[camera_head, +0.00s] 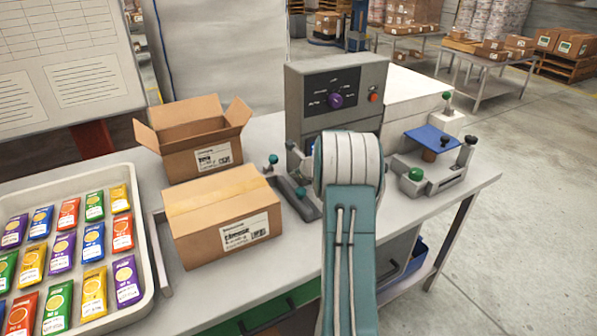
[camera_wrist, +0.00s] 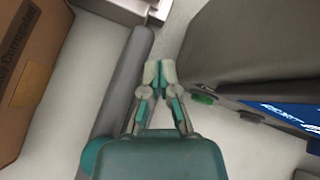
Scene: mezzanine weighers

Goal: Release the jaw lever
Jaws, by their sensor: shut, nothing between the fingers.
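I cannot tell for sure which part is the jaw lever. In the head view, a dark grey bar (camera_head: 297,199) lies on the table in front of the grey control box (camera_head: 300,90), with a teal-knobbed post (camera_head: 272,160) beside it. In the wrist view, a long grey rounded bar (camera_wrist: 124,80) runs just left of my gripper (camera_wrist: 159,72). My gripper is shut and empty, its fingertips together over the pale tabletop. My arm hides the gripper in the head view. A bench device with a blue plate (camera_head: 432,138) and green knob (camera_head: 415,174) stands at right.
A closed carton (camera_head: 195,230) and an open carton (camera_head: 190,150) stand left of the bar. A tray (camera_head: 148,215) of colourful packets is at far left. In the wrist view, the carton (camera_wrist: 40,60) is left and a dark housing (camera_wrist: 240,55) is close at right.

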